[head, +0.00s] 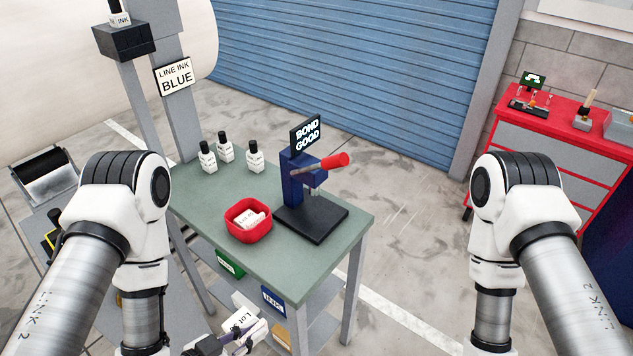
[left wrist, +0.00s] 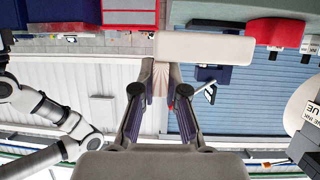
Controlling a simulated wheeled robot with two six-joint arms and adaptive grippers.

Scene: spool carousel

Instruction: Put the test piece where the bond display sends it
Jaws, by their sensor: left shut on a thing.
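The test piece (head: 250,328), white with dark "Lot" lettering, is in my left gripper (head: 238,333) at the bottom of the head view, in front of the table and below its top. In the left wrist view, the fingers (left wrist: 161,82) are closed together on the cream piece (left wrist: 215,47), which sticks out to the right. The bond display (head: 307,134) reads "BOND GOOD" above the black-based press with a red handle (head: 333,161). A green bin (head: 229,263), a blue bin (head: 272,300) and a yellow bin (head: 283,334) sit beneath the tabletop. My right gripper is out of view.
A red bowl (head: 238,231) with white pieces stands on the green-grey table (head: 325,255). Several ink bottles (head: 254,157) stand at its back. A sign (head: 175,77) reads "LINE INK BLUE". A red tool cabinet (head: 550,125) is at the right; floor between is clear.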

